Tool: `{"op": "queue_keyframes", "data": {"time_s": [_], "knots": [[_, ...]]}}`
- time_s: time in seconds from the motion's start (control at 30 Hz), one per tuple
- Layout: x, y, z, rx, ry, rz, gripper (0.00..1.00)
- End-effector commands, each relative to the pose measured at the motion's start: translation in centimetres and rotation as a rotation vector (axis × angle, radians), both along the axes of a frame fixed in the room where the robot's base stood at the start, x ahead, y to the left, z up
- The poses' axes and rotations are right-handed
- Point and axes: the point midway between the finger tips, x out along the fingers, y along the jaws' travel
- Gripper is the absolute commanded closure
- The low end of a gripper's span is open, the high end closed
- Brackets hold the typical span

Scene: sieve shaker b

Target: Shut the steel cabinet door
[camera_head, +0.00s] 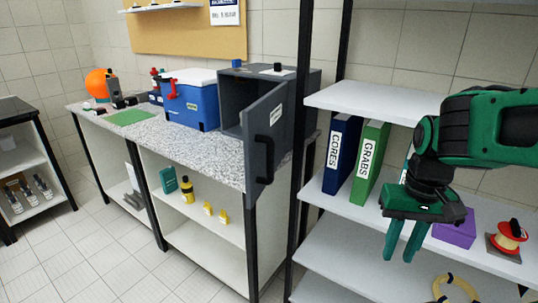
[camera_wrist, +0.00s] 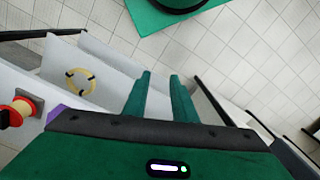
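The steel cabinet (camera_head: 240,92) is a dark grey box on the speckled counter in the head view. Its door (camera_head: 265,140) stands wide open, swung out toward the front past the counter edge. A black handle (camera_head: 265,155) and a white label are on the door's visible face. Part of the dark inside shows left of the door. My gripper (camera_head: 401,243) is to the right of the door, in front of the shelf rack, well apart from it. Its two green fingers point down with a gap between them, and nothing is held. The wrist view shows the same fingers (camera_wrist: 160,95), apart and empty.
A blue cooler (camera_head: 190,100) stands left of the cabinet on the counter (camera_head: 160,140). A black rack post (camera_head: 300,110) stands between door and gripper. The white shelves (camera_head: 370,205) hold binders, a purple box (camera_head: 455,234) and a red spool (camera_head: 510,235). The floor at front left is clear.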

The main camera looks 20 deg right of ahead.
Motion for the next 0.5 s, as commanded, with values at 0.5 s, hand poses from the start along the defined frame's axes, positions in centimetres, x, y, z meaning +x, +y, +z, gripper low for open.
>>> {"op": "queue_keyframes", "data": {"time_s": [0.5], "knots": [[13.2,5.8,-5.1,0.269,-0.202,0.756,0.75]]}}
